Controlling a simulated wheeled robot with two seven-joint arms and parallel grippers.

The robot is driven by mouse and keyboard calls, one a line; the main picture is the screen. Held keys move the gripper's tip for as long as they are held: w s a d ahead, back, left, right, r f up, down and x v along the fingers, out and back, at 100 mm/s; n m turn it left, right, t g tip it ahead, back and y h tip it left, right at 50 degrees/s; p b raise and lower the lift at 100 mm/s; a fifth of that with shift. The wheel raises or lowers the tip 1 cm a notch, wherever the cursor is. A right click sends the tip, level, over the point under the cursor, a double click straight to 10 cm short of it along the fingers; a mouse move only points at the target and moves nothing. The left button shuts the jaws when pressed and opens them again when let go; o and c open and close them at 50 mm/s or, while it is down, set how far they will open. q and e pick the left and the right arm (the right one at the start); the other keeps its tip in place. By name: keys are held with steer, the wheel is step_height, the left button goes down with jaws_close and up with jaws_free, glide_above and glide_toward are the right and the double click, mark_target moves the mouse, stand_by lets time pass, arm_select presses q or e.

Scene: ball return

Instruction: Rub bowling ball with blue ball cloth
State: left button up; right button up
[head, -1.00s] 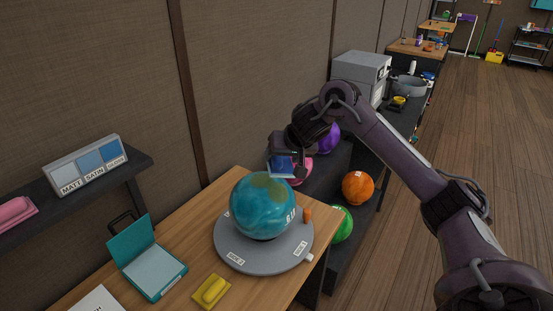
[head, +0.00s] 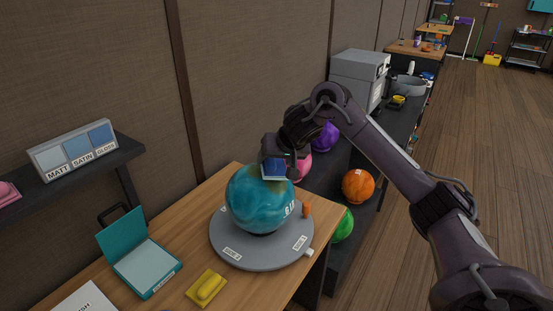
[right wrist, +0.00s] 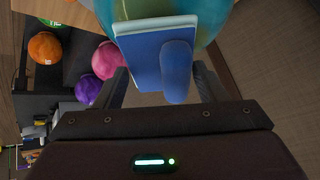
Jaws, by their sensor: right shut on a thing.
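The bowling ball (head: 256,203), swirled teal and blue with an olive patch on top, rests on a round grey turntable (head: 232,249) on the wooden table. My right gripper (head: 275,166) is at the ball's upper right side. It is shut on the blue ball cloth (head: 272,171), a folded pad with a rounded blue grip. In the right wrist view the cloth (right wrist: 148,62) lies in front of the ball (right wrist: 208,18) and overlaps it. The cloth's face is against or very close to the ball; I cannot tell which. My left gripper is not in view.
A yellow block (head: 207,288) and an open teal case (head: 142,262) lie on the table left of the turntable. A small orange peg (head: 306,211) stands by the turntable. Orange (head: 358,186), green and purple balls sit on the dark rack behind.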

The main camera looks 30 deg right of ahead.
steer(key=shift+w+a+f+b, duration=0.1)
steer(key=shift+w+f+b, duration=0.05)
steer(key=shift+f, duration=0.35)
steer(key=shift+w+f+b, duration=0.1)
steer(key=shift+f+b, duration=0.05)
steer(key=shift+f, duration=0.35)
stand_by(0.3)
